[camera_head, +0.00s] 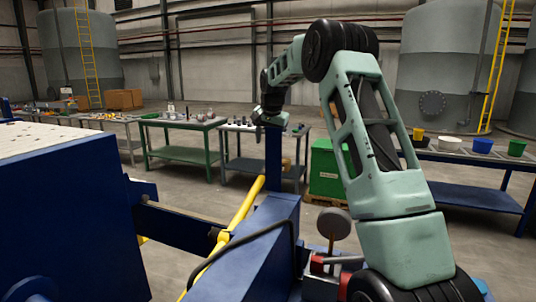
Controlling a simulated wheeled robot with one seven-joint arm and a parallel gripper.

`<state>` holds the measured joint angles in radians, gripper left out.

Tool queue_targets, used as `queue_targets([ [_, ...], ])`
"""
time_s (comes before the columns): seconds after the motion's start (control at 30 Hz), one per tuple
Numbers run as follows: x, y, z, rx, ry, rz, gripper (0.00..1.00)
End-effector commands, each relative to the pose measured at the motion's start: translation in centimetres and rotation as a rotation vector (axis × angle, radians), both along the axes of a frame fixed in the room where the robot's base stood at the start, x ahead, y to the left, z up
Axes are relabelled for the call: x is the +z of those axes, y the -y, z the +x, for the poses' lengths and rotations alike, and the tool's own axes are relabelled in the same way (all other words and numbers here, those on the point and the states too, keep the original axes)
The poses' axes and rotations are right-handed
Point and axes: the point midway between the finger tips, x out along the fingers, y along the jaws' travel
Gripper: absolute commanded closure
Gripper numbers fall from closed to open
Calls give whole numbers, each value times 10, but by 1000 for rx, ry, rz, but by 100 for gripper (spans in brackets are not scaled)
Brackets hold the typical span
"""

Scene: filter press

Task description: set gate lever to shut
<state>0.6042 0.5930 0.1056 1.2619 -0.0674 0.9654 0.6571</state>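A long yellow bar (241,211) slopes up and to the right beside the blue press frame (252,262). It looks like a lever, but I cannot tell for sure that it is the gate lever, nor its setting. Its lower end runs out of the picture. My gripper (268,118) is small, at the far end of my raised arm, above and behind the bar's upper end and apart from it. It hangs in front of the back tables. Its fingers are too small and dark to tell open from shut. No object shows clearly in it.
The blue press body (70,215) fills the left. A round grey-brown disc (332,223) stands near the frame, beside red parts partly hidden by my arm. A green box (327,170) is behind. Tables with small items (185,122) and colored tubs (482,146) line the back.

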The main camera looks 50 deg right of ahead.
Motion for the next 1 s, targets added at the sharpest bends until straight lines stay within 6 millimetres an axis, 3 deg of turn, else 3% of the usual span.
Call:
queue_targets([
  [0.3, 5, 0, 0, 0, 0, 1, 48],
  [0.33, 5, 0, 0, 0, 0, 1, 51],
  [0.5, 5, 0, 0, 0, 0, 1, 98],
  [0.67, 7, -3, 1, 2, 1, 2, 100],
  [0.77, 18, -23, 9, 12, 1, 16, 100],
  [0.93, 43, -83, 28, 33, -2, 64, 100],
  [1.0, 31, -113, 34, 42, -7, 88, 100],
])
